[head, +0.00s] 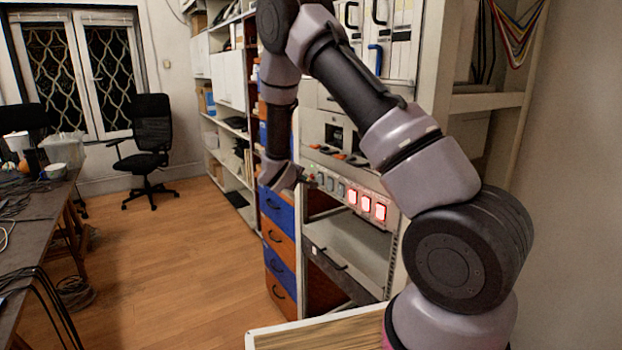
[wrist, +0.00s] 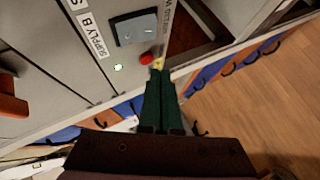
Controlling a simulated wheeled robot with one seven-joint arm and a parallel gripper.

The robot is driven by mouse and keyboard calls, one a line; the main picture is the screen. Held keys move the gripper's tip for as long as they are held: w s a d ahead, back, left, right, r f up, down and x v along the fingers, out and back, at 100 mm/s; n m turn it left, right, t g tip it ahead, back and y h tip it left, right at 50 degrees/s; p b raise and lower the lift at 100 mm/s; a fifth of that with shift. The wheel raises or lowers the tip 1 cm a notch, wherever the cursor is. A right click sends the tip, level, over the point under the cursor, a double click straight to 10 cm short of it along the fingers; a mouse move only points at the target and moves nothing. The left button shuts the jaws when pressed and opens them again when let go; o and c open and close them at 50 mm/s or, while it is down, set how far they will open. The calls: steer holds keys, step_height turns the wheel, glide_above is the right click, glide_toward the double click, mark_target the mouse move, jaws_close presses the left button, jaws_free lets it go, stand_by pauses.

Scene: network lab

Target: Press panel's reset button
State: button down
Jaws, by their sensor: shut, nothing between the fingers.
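The panel (head: 336,186) is a grey strip on the rack, with grey switches and several lit red ones. In the wrist view its face (wrist: 92,62) shows the label "SUPPLY B", a blue-grey rocker switch (wrist: 136,28), a small lit lamp (wrist: 118,68) and a round red button (wrist: 147,58). A small yellow piece (wrist: 158,63) sits right of the red button, at the fingertips; I cannot tell whether they touch it. No reset label is readable. My gripper (wrist: 160,72) is shut and empty, its dark green fingers pointing at the panel's end. The fingertips are unclear in the head view.
The rack has an open bay (head: 345,245) below the panel. Blue and orange drawers (head: 276,218) stand left of it. A desk (head: 40,215) with cables and a black chair (head: 152,140) are farther left. The wooden floor (head: 190,270) between is clear.

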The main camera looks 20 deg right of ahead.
steer(key=a, duration=0.1)
steer(key=s+a, duration=0.1)
steer(key=a, duration=0.2)
steer(key=shift+s+a, duration=0.25)
steer(key=shift+a, duration=0.1)
steer(key=shift+s, duration=0.1)
stand_by(0.7)
